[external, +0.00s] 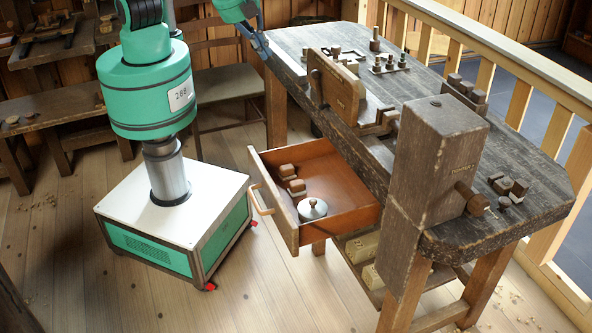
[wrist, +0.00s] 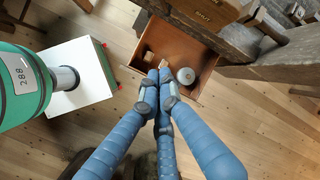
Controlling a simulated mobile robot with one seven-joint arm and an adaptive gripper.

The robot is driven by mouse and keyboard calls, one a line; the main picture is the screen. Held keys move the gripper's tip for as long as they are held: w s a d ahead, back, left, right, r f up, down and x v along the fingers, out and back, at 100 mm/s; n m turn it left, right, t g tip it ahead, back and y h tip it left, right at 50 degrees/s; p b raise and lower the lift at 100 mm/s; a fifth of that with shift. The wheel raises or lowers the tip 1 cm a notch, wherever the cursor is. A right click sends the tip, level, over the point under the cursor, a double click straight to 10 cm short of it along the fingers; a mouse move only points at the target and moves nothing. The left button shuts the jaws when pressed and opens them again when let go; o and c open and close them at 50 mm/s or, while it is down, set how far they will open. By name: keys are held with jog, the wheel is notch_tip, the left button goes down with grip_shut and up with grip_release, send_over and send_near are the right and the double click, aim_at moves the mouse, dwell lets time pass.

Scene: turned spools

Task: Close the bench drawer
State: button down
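The bench drawer (external: 347,196) is pulled well out of the wooden workbench (external: 535,205), on the side facing my base. Its wooden front panel (external: 275,213) carries a bar handle (external: 262,200). Inside lie small wooden blocks (external: 292,180) and a round lidded metal tin (external: 312,209). The drawer (wrist: 190,50) also shows in the wrist view, partly covered by my fingers; I cannot make out the handle there.
A wooden vise (external: 437,165) stands at the bench's near end. Blocks and turned pieces (external: 388,65) lie on the bench top. A chair (external: 222,83) and low benches (external: 45,120) stand behind my base.

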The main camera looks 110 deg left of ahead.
jog(key=w+d+f+m+t+y+p, duration=0.1)
jog(key=w+d+f+m, duration=0.1)
jog(key=d+f+m, duration=0.4)
jog(key=w+d+f+m+y, duration=0.1)
jog(key=w+d+f, duration=0.1)
jog(key=d+f, duration=0.8)
jog(key=s+d+f+m+t, duration=0.1)
jog(key=d+f+m, duration=0.1)
jog(key=f, duration=0.4)
jog(key=s+d+f+m, duration=0.1)
jog(key=d+f+m, duration=0.1)
jog(key=d+f, duration=0.2)
jog(key=s+d+f+m+t+p, duration=0.1)
jog(key=d+f+m, duration=0.2)
jog(key=f, duration=0.5)
jog(key=shift+d+f+t, duration=0.25)
jog(key=shift+d+t, duration=0.05)
jog(key=shift+d, duration=0.15)
jog(key=shift+s, duration=0.1)
jog(key=b, duration=0.1)
send_near(281, 225)
notch_tip(281, 225, down, 4)
jog(key=shift+w+a+f+b, duration=0.15)
jog(key=shift+w+a+b, duration=0.2)
jog(key=shift+w+a, duration=0.85)
jog(key=shift+a, duration=0.2)
